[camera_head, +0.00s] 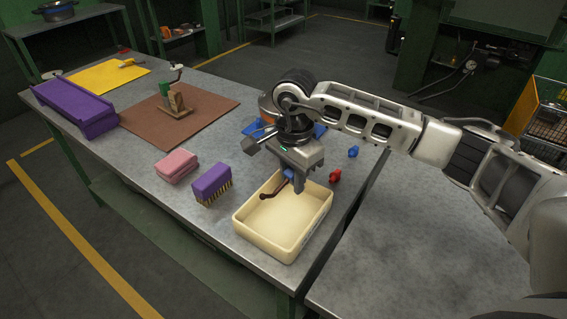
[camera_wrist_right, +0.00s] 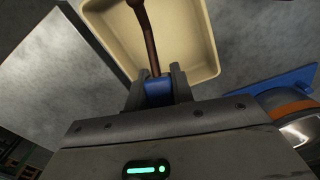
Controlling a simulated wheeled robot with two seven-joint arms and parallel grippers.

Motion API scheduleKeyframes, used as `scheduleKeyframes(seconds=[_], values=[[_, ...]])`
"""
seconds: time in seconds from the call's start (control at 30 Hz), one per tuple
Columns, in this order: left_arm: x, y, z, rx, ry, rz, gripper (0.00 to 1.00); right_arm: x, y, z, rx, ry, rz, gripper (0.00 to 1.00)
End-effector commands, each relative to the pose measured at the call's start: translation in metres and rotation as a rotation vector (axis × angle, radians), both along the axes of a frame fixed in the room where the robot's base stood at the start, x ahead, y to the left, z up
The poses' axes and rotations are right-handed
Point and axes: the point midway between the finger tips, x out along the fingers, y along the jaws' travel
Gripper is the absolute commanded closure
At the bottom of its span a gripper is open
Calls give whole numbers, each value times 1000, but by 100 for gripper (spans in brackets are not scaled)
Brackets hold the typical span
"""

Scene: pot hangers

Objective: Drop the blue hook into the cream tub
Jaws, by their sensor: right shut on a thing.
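The cream tub (camera_head: 283,247) is a shallow open rectangular box near the table's front right edge. It also shows in the right wrist view (camera_wrist_right: 205,62). My right gripper (camera_head: 296,184) is over the tub's back part, pointing down. It is shut on the blue hook (camera_wrist_right: 158,92), which has a blue end between the fingers. The hook's dark brown curved arm (camera_head: 275,191) sticks out to the left over the tub. The tub's inside looks empty. I cannot tell exactly how high the hook is above the tub floor. My left gripper is not in view.
A purple brush (camera_head: 211,184) and a pink sponge (camera_head: 176,166) lie left of the tub. A red piece (camera_head: 335,176) and a blue piece (camera_head: 353,151) lie to its right. A brown mat (camera_head: 205,100) holds a wooden stand.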

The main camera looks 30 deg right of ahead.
Motion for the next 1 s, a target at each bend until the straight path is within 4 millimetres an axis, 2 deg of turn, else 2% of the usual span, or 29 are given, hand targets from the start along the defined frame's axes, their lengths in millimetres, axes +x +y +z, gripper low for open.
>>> scheduleKeyframes(seconds=[0.3, 0.53, 0.9, 0.93, 1.0], values=[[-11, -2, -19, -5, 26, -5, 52, 0, 0, -29, 1, 1, 1, 100], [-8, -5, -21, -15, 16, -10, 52, 0, 0, -54, 1, 1, 1, 100], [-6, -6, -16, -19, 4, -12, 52, 0, 1, -59, 1, -1, 2, 100], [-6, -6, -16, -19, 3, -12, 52, 0, 1, -59, 1, -1, 2, 68], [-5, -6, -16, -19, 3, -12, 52, 0, 1, -59, 1, -1, 2, 51]])
